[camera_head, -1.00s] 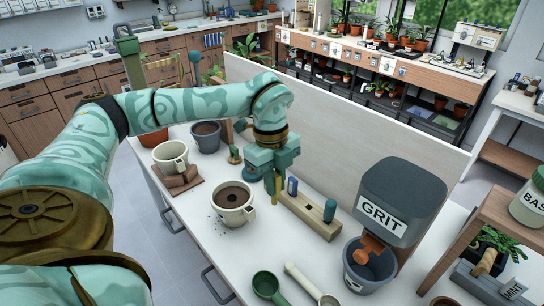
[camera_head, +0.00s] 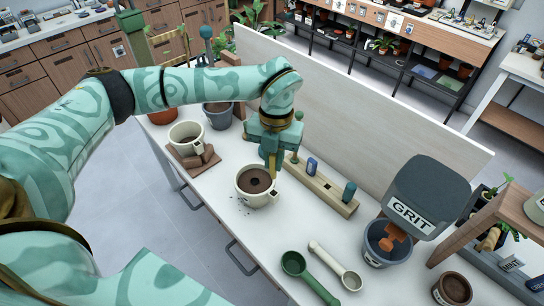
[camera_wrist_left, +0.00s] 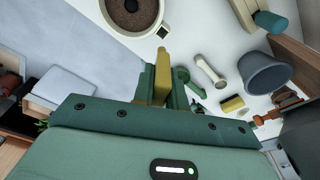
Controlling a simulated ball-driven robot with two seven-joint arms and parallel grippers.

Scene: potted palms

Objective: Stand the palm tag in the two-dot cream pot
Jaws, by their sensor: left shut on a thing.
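The cream pot (camera_head: 243,190) with a handle stands on the white table, filled with dark soil with a hole in its middle. In the left wrist view this pot (camera_wrist_left: 157,8) shows at the top, with a dark two-dot mark on its side. My left gripper (camera_head: 271,162) points down just behind and right of the pot. It is shut on a narrow yellowish tag (camera_wrist_left: 161,75), apparently the palm tag, whose lower end shows beside the pot's rim. The gripper hides much of the tag. My right gripper is not in view.
A wooden rack (camera_head: 330,192) with blue and teal tags stands right of the gripper. Another cream pot (camera_head: 180,134) sits on a brown base at left. A grit bin (camera_head: 425,192), a grey bucket (camera_head: 375,255) and scoops (camera_head: 295,263) are at right. A pale panel (camera_head: 350,95) borders the table behind.

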